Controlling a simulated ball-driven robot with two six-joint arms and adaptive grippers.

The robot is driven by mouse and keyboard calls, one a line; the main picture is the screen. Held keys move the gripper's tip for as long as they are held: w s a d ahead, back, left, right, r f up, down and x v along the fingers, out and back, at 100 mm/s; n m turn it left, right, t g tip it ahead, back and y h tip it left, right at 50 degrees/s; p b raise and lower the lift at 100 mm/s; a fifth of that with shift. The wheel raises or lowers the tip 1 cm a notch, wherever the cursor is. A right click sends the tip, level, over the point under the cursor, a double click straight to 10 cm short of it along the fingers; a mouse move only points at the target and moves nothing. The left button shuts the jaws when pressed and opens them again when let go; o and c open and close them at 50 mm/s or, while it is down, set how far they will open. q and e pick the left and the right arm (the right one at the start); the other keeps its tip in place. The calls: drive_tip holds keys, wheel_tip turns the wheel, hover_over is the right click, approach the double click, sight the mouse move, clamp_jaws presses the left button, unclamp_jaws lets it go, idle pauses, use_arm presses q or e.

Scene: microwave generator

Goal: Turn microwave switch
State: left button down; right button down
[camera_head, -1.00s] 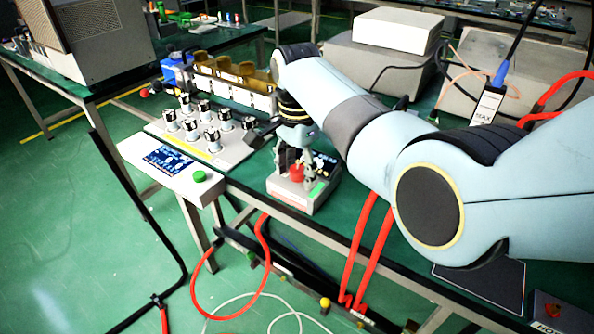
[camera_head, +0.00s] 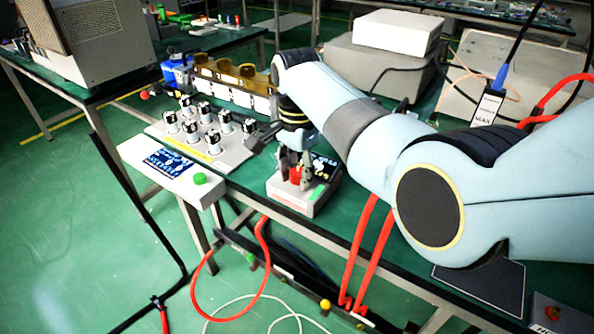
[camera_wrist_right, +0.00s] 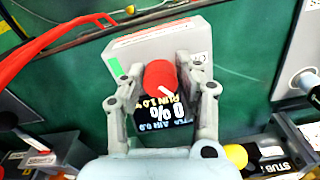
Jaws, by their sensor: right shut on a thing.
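The microwave generator is a small pale box (camera_head: 292,196) with a red switch knob (camera_head: 295,176) on its sloped top, standing on the green bench. In the right wrist view the knob (camera_wrist_right: 160,76) carries a white pointer line aimed toward the lower right. A dark display (camera_wrist_right: 160,118) beside it reads 0%. My right gripper (camera_head: 294,180) points down over the box. Its two fingers (camera_wrist_right: 159,70) are shut on the knob from either side; the fingers partly hide the box top. My left gripper is in neither view.
A panel with several black-and-white knobs (camera_head: 207,140) stands left of the box. A white unit with a blue screen and green button (camera_head: 199,178) sits at the bench edge. Red cables (camera_head: 362,250) hang in front. A white box (camera_head: 398,32) stands behind.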

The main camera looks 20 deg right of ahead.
drive_tip(key=shift+r+n+p, duration=0.15)
drive_tip(key=shift+n+p, duration=1)
drive_tip(key=shift+n, duration=0.05)
drive_tip(key=n+p, duration=0.1)
drive_tip(key=n, duration=0.1)
drive_tip(key=shift+n+p, duration=0.4)
drive_tip(key=n+p, duration=0.1)
drive_tip(key=n, duration=0.2)
drive_tip(key=shift+d, duration=0.1)
drive_tip(key=shift+n+p, duration=0.6)
drive_tip(key=shift+n, duration=1)
drive_tip(key=c, duration=0.9)
unclamp_jaws()
drive_tip(key=shift+f, duration=0.2)
drive_tip(key=shift+c, duration=0.2)
